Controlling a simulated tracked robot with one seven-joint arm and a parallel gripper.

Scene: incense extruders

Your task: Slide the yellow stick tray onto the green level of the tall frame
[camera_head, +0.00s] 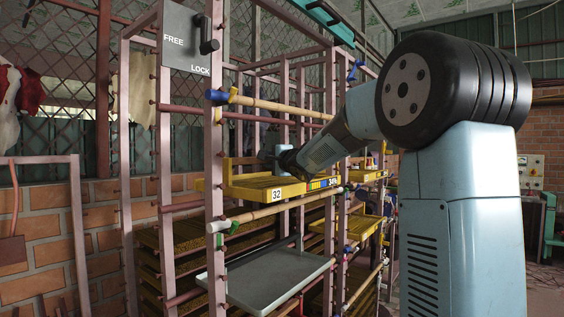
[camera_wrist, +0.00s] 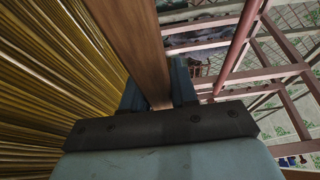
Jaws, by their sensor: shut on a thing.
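The yellow stick tray (camera_head: 256,187), with a "32" tag and a coloured strip on its front edge, is level at the tall pinkish frame (camera_head: 214,150). It lies just above a bamboo rail (camera_head: 285,206) with green and white end pieces. I cannot tell whether it touches that rail. My gripper (camera_head: 272,157) is above the tray's rear part. In the wrist view my gripper (camera_wrist: 158,92) is shut on a brown wooden bar (camera_wrist: 140,40), seemingly the tray's handle. Golden sticks (camera_wrist: 45,70) show beside it.
An upper bamboo rail (camera_head: 275,105) with blue and yellow ends crosses above the tray. A grey tray (camera_head: 270,280) sits below. Dark stick racks (camera_head: 180,250) fill the lower frame. A FREE/LOCK panel (camera_head: 188,40) with a black lever is at upper left.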

